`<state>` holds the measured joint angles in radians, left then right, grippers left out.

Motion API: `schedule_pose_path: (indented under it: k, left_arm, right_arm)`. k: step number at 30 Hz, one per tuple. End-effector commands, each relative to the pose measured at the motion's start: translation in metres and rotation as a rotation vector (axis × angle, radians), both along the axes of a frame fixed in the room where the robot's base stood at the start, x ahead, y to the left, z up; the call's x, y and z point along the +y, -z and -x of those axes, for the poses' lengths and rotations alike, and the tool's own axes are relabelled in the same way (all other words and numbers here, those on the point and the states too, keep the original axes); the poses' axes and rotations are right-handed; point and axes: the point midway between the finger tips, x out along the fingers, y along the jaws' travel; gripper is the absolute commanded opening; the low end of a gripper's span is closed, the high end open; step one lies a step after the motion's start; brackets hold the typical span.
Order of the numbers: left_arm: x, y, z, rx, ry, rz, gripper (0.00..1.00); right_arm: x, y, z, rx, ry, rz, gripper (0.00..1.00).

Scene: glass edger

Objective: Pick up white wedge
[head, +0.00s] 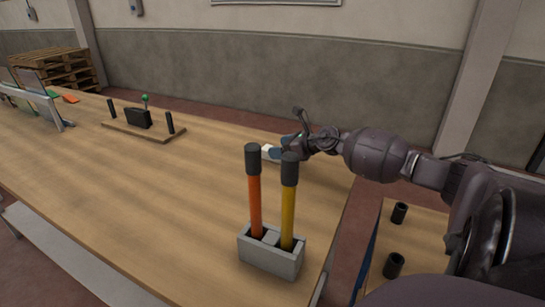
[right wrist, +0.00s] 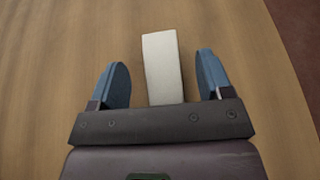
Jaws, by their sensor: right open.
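The white wedge (right wrist: 163,65) lies on the wooden table, between the two blue fingertips in the right wrist view. In the head view only a small pale part of the wedge (head: 267,149) shows, beside my right gripper (head: 280,150). My right gripper (right wrist: 162,80) is open, with a gap on each side of the wedge. The wedge's near end is hidden behind the gripper's dark palm edge. I cannot tell the height of the fingers above the table. My left gripper is not in view.
A grey block holder (head: 271,258) with an orange-handled and a yellow-handled tool stands upright in front of my right gripper. A wooden board with a black block (head: 138,118) and pegs sits farther left. A side table (head: 420,245) holds two black cylinders. The table's middle is clear.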

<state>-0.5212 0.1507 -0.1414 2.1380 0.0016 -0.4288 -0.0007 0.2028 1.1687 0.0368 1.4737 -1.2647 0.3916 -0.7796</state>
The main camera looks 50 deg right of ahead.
Motion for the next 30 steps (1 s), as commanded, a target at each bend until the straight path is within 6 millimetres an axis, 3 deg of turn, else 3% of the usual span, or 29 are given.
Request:
schedule_pose_path:
  k: [7,17,28,30]
  left_arm:
    - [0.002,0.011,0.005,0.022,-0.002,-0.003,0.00]
    - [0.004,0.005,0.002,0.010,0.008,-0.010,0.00]
    - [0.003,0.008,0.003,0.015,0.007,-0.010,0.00]
    - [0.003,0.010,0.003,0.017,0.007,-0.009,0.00]
  right_arm:
    - [0.006,0.013,-0.023,0.004,-0.001,0.001,0.72]
    - [0.007,0.012,-0.027,0.001,-0.001,0.000,0.72]
    - [0.007,0.012,-0.027,0.001,-0.001,0.000,0.19]
    - [0.007,0.012,-0.027,0.001,-0.001,0.000,0.17]
